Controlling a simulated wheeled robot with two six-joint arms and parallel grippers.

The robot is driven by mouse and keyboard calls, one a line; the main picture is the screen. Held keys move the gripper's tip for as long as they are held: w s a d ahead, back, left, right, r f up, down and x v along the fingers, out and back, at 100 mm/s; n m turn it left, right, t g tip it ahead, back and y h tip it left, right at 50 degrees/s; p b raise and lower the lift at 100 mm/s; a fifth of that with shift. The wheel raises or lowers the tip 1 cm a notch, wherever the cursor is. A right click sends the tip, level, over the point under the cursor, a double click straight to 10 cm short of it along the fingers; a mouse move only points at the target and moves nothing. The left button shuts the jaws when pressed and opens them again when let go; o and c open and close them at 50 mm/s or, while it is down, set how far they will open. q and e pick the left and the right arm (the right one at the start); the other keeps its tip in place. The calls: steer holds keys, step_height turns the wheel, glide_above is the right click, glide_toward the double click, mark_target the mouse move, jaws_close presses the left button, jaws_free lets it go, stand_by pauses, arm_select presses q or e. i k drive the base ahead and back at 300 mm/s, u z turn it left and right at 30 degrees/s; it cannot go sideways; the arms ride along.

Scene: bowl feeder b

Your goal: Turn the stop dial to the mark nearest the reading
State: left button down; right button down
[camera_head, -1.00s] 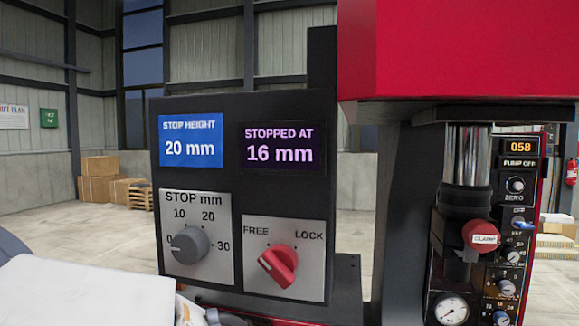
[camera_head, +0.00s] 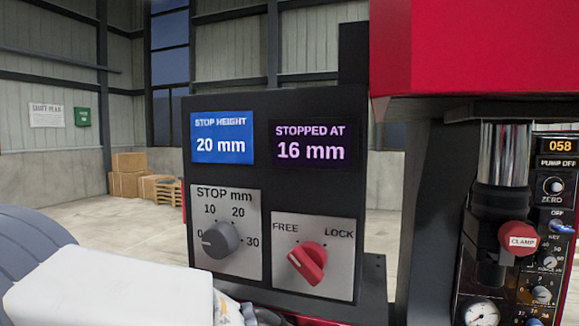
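The grey stop dial (camera_head: 221,240) sits on a light plate (camera_head: 251,268) marked STOP mm, with 0, 10, 20 and 30 around it. A small pale mark on its left side seems to face 0, but it is too small to be sure. The purple display (camera_head: 311,150) reads STOPPED AT 16 mm. The blue display (camera_head: 222,137) reads STOP HEIGHT 20 mm. My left arm shows at the lower left, below and left of the dial. No fingertips of my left gripper show. My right gripper is out of view.
A red knob (camera_head: 307,262) marked FREE and LOCK is right of the dial; its pale line seems toward FREE. A red machine head (camera_head: 490,45), a red CLAMP knob (camera_head: 517,238) and a side control panel stand at right. Boxes (camera_head: 128,175) lie far behind.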

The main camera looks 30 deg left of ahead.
mark_target(221, 240)
steer(key=z, duration=0.35)
steer(key=k, duration=1.3)
steer(key=u, duration=0.85)
